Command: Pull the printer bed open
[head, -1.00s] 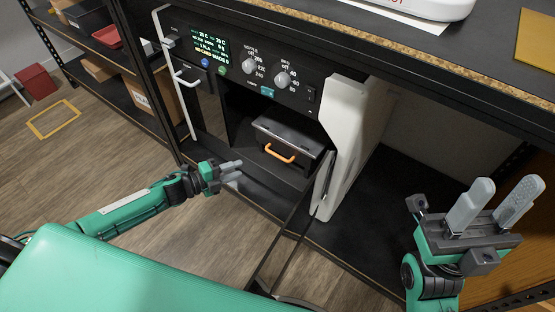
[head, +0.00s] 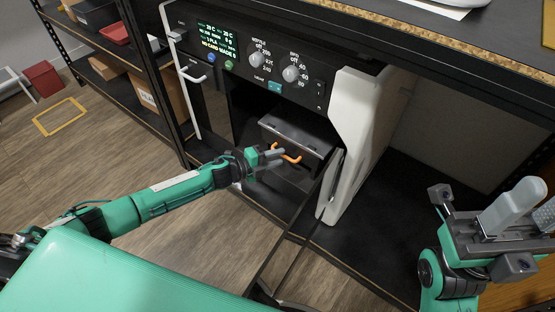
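The printer (head: 250,55) stands on the lower shelf of a black bench, with a screen and two knobs on its front panel. Its front door hangs open. Inside is the dark printer bed (head: 298,138) with an orange handle (head: 289,155). My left gripper (head: 272,155) is at the left part of the handle, its grey fingers overlapping it. Whether the fingers touch or close on the handle cannot be told. My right gripper (head: 526,210) is at the right edge, fingers apart and empty, away from the printer.
The open door (head: 296,240) hangs below and in front of the bed. A white side panel (head: 362,140) stands to the right of the opening. A shelf rack with a red bin (head: 114,32) and cardboard boxes is at the left. The floor at left is mostly clear.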

